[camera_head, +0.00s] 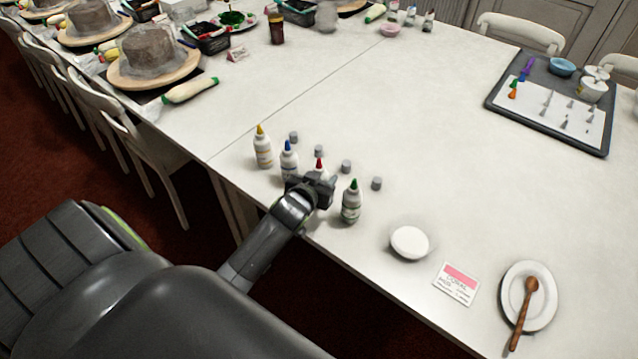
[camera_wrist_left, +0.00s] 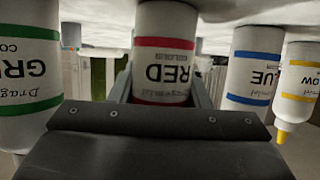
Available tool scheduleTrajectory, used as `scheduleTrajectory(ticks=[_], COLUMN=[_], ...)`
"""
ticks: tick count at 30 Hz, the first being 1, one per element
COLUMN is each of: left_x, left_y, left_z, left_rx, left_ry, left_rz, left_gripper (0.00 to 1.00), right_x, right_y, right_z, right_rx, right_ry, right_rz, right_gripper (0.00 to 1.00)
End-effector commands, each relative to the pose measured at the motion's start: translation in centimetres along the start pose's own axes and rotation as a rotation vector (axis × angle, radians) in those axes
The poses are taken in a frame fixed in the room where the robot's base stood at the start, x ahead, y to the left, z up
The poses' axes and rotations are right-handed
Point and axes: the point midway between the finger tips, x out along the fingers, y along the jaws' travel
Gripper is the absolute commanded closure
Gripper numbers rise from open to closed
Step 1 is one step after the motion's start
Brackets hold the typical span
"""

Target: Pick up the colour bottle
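Several white colour bottles stand in a row near the table's front edge in the head view: a yellow-tipped one (camera_head: 263,151), a blue-tipped one (camera_head: 288,160), a red-tipped one (camera_head: 320,164) and a green-tipped one (camera_head: 351,205). My left gripper (camera_head: 318,184) is at the red bottle and hides most of it. In the upside-down left wrist view, the red bottle (camera_wrist_left: 165,62) is between the two fingers; I cannot tell whether they press on it. The green bottle (camera_wrist_left: 28,70), blue bottle (camera_wrist_left: 255,68) and yellow bottle (camera_wrist_left: 300,80) stand beside the gripper. My right gripper is out of view.
Small grey caps (camera_head: 346,166) lie behind the bottles. A white bowl (camera_head: 409,241), a pink-topped card (camera_head: 457,283) and a plate (camera_head: 541,308) with a wooden spoon (camera_head: 526,312) are to the right. A dark tray (camera_head: 495,98) is at the far right. The table's middle is clear.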

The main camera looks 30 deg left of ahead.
Motion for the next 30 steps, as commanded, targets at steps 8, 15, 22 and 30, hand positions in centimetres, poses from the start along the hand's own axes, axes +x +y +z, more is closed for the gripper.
scheduleTrajectory(ticks=[8,15,22,30], left_x=[0.0,-0.8,-2.6,-3.8], left_y=[0.0,0.0,0.0,0.0], left_z=[-0.1,-2.1,-6.5,-9.2], left_rx=[-0.001,-0.001,0.0,-0.001], left_ry=[0.001,0.005,0.007,0.003], left_rz=[0.001,0.0,0.001,0.001], left_gripper=[0.67,0.67,0.67,0.66], right_x=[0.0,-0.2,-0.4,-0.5], right_y=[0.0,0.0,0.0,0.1], right_z=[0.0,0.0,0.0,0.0], right_rx=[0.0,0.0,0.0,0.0], right_ry=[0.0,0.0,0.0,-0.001], right_rz=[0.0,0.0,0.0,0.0], right_gripper=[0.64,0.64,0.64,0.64])
